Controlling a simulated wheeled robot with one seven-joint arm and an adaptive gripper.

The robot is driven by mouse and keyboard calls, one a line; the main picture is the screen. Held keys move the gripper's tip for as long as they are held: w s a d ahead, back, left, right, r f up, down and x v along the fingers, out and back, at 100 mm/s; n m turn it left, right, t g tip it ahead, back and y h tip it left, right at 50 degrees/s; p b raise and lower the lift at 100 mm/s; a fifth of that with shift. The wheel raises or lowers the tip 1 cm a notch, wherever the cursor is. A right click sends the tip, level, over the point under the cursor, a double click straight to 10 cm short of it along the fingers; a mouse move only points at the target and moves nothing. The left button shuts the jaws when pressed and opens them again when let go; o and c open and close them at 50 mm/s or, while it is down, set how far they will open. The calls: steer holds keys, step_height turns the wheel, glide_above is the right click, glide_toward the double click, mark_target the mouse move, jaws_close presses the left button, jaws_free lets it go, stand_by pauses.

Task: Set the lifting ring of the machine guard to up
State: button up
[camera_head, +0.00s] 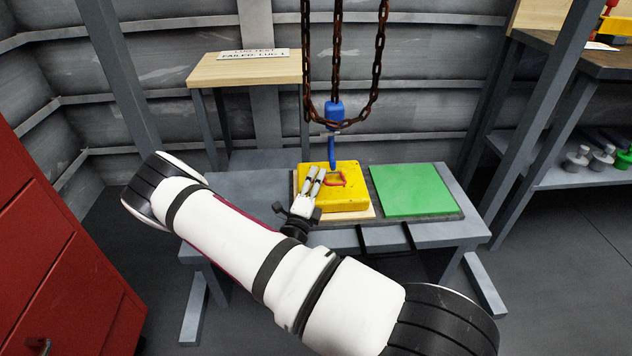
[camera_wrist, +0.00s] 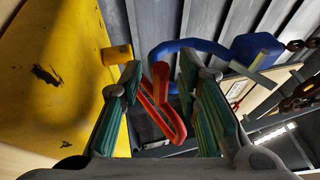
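The yellow machine guard (camera_head: 349,200) sits on the grey bench, and its yellow face (camera_wrist: 60,75) fills the left of the wrist view. Its red lifting ring (camera_head: 342,183) is at the guard's top. In the wrist view the ring (camera_wrist: 162,102) lies between the two green-padded fingers, with gaps showing beside it. Its exact angle to the guard is hard to tell. My gripper (camera_head: 317,172) is open above the guard, beside the ring; the fingers (camera_wrist: 160,70) stand apart. A yellow lug (camera_wrist: 117,54) shows near the left fingertip.
A blue hook (camera_head: 333,114) hangs on rusty chains (camera_head: 338,60) just above the guard; it also shows close beyond the fingers in the wrist view (camera_wrist: 190,46). A green pad (camera_head: 412,190) lies clear to the right. A red cabinet (camera_head: 50,230) stands at left.

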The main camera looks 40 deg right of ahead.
jaws_close()
